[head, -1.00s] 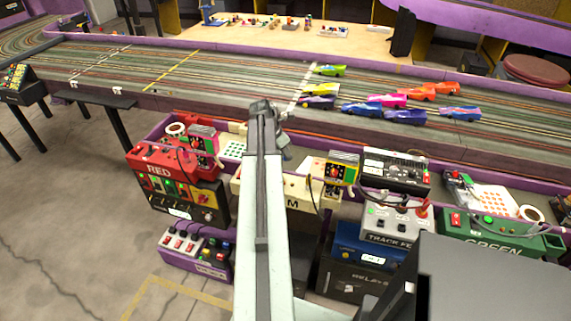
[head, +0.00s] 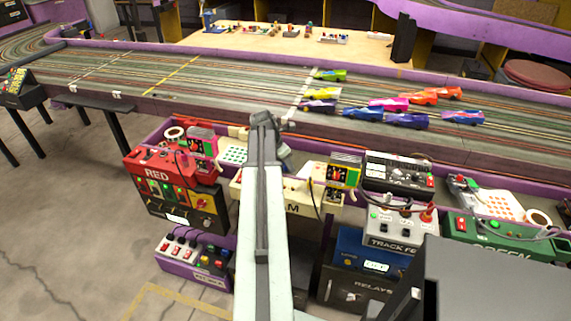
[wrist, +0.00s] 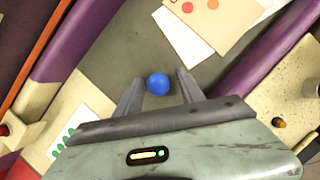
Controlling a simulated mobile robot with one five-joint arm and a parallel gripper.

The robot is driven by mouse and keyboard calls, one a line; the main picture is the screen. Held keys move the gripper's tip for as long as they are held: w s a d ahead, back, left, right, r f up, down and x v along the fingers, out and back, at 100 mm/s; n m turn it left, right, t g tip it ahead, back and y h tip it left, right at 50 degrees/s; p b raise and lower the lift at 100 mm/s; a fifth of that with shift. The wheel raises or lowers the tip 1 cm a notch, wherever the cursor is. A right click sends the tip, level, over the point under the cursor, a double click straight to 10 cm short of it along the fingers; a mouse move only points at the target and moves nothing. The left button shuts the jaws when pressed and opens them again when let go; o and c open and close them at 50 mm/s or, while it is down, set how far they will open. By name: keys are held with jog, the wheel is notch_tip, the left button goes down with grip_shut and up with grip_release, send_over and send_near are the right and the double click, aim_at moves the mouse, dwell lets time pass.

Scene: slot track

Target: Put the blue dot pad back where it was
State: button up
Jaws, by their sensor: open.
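A round, glossy blue thing (wrist: 158,84) is between the two fingers of my gripper (wrist: 157,80) in the wrist view, with gaps on both sides. I cannot tell whether it is part of a pad. The fingers are open. A white pad with green dots (wrist: 62,139) lies at lower left of the wrist view, and it also shows in the head view (head: 233,155). A tan card with orange and red dots (wrist: 228,14) lies on white sheets at the top of the wrist view. In the head view my arm's end hides what is below it.
The slot track (head: 215,105) with several toy cars runs behind the purple-edged shelf. A red control box (head: 178,190) stands left of my arm. A track feed box (head: 397,228) and a green box (head: 500,230) stand to the right.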

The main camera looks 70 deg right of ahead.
jog(key=p+v, duration=1.1)
jog(key=v, duration=0.1)
jog(key=shift+a, duration=0.1)
jog(key=shift+s, duration=0.1)
